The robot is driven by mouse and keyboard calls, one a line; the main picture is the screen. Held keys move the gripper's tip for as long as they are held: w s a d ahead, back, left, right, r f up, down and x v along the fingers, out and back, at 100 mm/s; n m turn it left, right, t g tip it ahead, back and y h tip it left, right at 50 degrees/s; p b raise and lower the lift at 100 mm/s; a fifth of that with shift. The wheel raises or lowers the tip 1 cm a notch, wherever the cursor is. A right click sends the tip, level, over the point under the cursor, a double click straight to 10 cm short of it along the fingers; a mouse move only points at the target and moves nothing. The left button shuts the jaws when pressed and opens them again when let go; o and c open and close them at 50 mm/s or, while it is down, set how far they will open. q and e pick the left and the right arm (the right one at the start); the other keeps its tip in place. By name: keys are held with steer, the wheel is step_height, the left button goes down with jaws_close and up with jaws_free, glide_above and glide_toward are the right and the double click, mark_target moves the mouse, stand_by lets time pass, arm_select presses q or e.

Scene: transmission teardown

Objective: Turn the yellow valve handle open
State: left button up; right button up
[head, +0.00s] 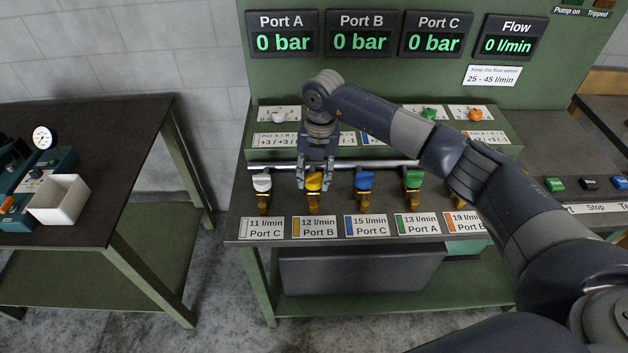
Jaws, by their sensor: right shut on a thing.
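The yellow valve handle (314,181) sits on a brass valve in the row on the green bench, above the label "12 l/min Port B". My right gripper (315,184) points down at it from above, with its fingers shut on the handle. The fingers hide part of the handle, so its exact angle is hard to tell. My left gripper is not in view.
A white handle (262,182) stands close on the left and a blue handle (363,180) on the right, with a green handle (413,178) farther along. A pipe (385,163) runs behind the valves. Port and Flow displays (515,38) read 0.

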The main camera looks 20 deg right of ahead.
steer(key=n+b, duration=0.2)
steer(key=n, duration=0.1)
steer(key=shift+w+f+n+b, duration=0.1)
steer(key=shift+f+n+b, duration=0.05)
steer(key=shift+n+b, duration=0.25)
steer(key=n+b, duration=0.2)
steer(key=n, duration=0.1)
steer(key=shift+n, duration=0.3)
steer(key=n+b, duration=0.2)
steer(key=n, duration=0.1)
steer(key=shift+g, duration=0.3)
steer(key=shift+n+b, duration=0.45)
steer(key=shift+n, duration=0.55)
steer(key=shift+r, duration=0.2)
steer(key=o, duration=1)
steer(key=shift+o, duration=0.2)
steer(key=shift+r, duration=0.1)
step_height(320, 180, up, 12)
steer(key=shift+w+d, duration=0.3)
steer(key=shift+d, duration=0.05)
